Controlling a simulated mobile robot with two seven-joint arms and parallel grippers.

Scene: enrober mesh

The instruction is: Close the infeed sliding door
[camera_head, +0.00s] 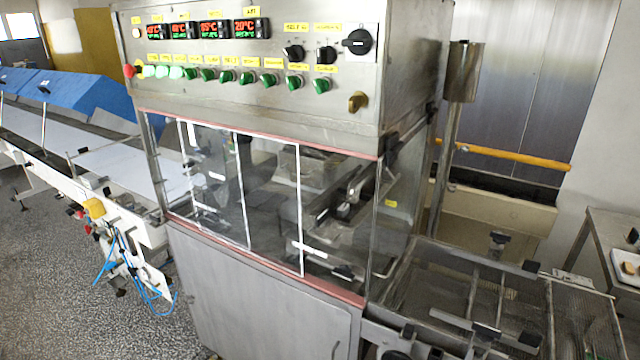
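The enrober's front has clear sliding door panels between a pink upper rail (260,133) and a pink lower rail (270,264). One clear panel (270,205) has white upright edges at its left and right. Another clear panel (208,190) with white edges stands to its left, and they seem to overlap slightly. A short white bar, perhaps a handle (310,250), is low near the right upright edge. Right of that edge, up to the machine's corner, I cannot tell whether glass or an opening shows. Neither of my grippers is in view.
Above the doors is a control panel (250,60) with displays, green knobs and a red button. A wire mesh belt (585,325) and frame extend at the lower right. A conveyor with blue covers (75,92) runs left. Speckled floor (55,270) is open at lower left.

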